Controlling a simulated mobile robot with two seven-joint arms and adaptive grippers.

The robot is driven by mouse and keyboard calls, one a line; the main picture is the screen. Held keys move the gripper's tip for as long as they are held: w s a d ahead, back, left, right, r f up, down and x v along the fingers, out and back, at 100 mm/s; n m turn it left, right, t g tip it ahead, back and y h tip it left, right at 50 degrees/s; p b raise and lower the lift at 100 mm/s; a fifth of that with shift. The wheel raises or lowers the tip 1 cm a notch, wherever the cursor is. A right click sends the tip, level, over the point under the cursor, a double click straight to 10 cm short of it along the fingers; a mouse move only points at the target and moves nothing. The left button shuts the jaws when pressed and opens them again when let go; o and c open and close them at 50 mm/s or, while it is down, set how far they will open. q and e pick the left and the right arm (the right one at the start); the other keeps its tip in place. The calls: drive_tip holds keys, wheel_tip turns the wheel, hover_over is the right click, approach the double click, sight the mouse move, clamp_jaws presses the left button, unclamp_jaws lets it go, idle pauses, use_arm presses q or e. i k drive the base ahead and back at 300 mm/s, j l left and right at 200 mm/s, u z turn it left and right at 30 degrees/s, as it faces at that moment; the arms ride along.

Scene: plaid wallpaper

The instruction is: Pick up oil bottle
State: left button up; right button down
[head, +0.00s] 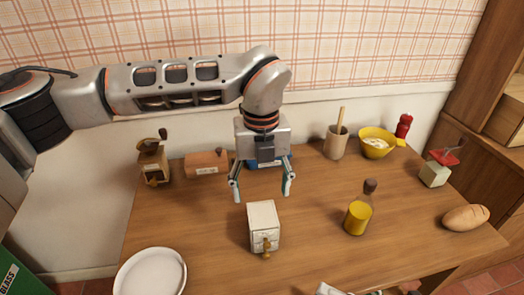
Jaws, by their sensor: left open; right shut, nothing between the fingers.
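The oil bottle (357,217) stands upright on the wooden table, right of centre, with yellow oil inside and a dark brown stopper. My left gripper (262,192) is open and empty, pointing down over the middle of the table. It is to the left of the bottle and a little farther back, apart from it.
A white grinder box (263,226) stands below my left gripper. A white plate (150,273) is at front left. A bread loaf (466,217), a red-topped grinder (440,170), a yellow bowl (376,144) and a utensil pot (336,143) stand to the right and back.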

sight(359, 213)
drive_tip(key=k, duration=1)
